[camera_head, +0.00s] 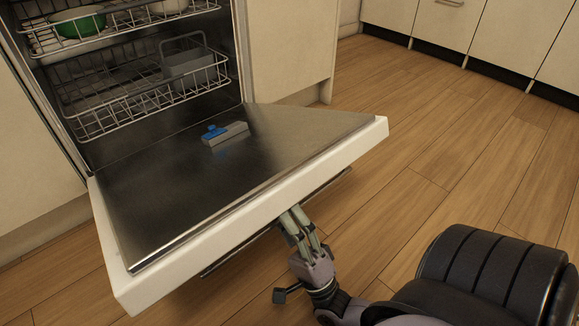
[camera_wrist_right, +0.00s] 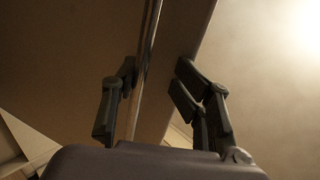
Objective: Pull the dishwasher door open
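The dishwasher door (camera_head: 170,200) is folded down, close to level but sloping a little, with its steel inner face up and a white front edge. Its long handle bar (camera_head: 222,262) shows in part below that edge. My right gripper (camera_head: 295,217) is under the front edge, by the handle. In the right wrist view the handle bar (camera_wrist_right: 148,50) runs between the two spread fingers of my right gripper (camera_wrist_right: 156,75), with gaps beside it; I cannot tell whether a finger touches it. My left gripper is not in view.
Inside the dishwasher, an upper rack (camera_head: 120,27) holds a green bowl (camera_head: 80,24), and a lower rack (camera_head: 130,105) holds a grey basket (camera_head: 192,70). White cabinets (camera_head: 470,30) stand at the back right. The wooden floor (camera_head: 450,150) right of the door is clear.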

